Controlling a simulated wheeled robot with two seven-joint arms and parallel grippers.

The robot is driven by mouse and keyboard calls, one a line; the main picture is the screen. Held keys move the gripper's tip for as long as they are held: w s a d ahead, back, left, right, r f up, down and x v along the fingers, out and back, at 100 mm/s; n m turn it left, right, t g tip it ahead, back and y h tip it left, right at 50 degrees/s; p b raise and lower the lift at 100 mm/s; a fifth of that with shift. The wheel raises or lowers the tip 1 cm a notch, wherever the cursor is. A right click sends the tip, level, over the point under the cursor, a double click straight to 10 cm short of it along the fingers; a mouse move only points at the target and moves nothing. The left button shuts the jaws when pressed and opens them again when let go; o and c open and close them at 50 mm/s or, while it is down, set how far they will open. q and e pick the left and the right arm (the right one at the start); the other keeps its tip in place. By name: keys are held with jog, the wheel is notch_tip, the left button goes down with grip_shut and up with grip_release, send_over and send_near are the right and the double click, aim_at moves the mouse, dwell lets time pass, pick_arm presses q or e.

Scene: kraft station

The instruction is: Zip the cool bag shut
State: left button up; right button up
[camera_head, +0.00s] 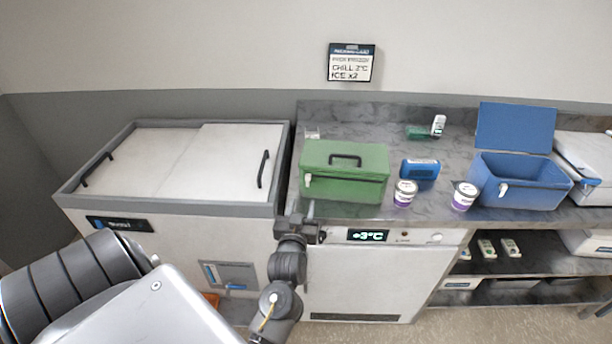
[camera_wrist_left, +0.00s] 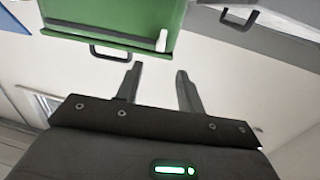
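A green bag (camera_head: 345,190) stands at the front of the counter with its lid down, a dark handle on top and a white pull tab (camera_head: 307,181) at its left front. The left wrist view shows the bag (camera_wrist_left: 150,18) and the tab (camera_wrist_left: 162,41) just beyond my fingertips. A blue bag (camera_head: 520,193) stands farther right with its lid raised; a white tab hangs at its front left. I cannot tell which is the cool bag. My left gripper (camera_head: 308,214) is low in front of the green bag's left end; its fingers (camera_wrist_left: 156,72) are apart and empty. My right gripper is not in view.
A chest freezer (camera_head: 285,150) with dark handles stands left of the counter (camera_head: 390,212). Shelves with packs are below right.

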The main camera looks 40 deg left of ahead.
aim_at(307, 179)
pick_arm(q)
jog(key=b+x, duration=0.4)
jog(key=x, duration=0.5)
jog(key=shift+a+b, duration=0.15)
jog(key=shift+b, duration=0.2)
jog(key=shift+x, duration=0.8)
jog(key=shift+r, duration=0.2)
